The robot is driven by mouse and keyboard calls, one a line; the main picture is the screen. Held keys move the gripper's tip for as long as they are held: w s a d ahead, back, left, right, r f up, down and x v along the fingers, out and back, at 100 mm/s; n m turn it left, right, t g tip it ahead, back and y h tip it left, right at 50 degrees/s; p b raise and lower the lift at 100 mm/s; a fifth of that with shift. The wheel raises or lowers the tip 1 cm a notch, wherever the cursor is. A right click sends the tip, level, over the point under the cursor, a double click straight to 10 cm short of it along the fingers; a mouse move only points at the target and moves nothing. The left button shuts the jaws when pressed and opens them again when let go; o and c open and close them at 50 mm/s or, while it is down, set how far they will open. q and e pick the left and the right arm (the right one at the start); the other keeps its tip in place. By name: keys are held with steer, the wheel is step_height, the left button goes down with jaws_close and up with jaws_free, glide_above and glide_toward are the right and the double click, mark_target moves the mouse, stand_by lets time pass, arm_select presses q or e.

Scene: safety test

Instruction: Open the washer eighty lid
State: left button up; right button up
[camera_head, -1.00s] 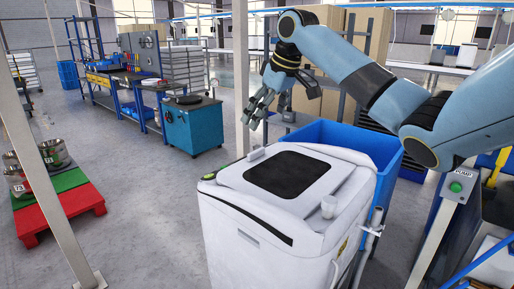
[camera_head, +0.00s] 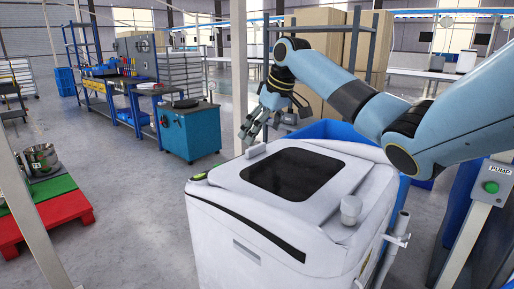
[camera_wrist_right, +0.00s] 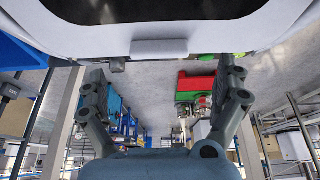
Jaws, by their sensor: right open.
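The white washer (camera_head: 270,215) stands in the middle of the head view. Its lid (camera_head: 345,178), with a dark window, is shut. A small handle tab (camera_head: 255,152) sits at the lid's far left edge, and it also shows at the top of the right wrist view (camera_wrist_right: 175,47). My right gripper (camera_head: 249,138) is near that tab, beyond the lid edge, fingers pointing down. In the right wrist view its fingers (camera_wrist_right: 165,88) are wide apart with nothing between them. Contact with the tab cannot be seen. My left gripper is not in view.
A blue bin (camera_head: 330,130) stands behind the washer. A post with a green PUMP button (camera_head: 492,187) is at right. A teal cabinet (camera_head: 190,130) stands further back. A red pallet (camera_head: 65,215) lies at left.

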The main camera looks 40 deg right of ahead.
mark_target(257, 146)
steer(key=shift+x, duration=2.75)
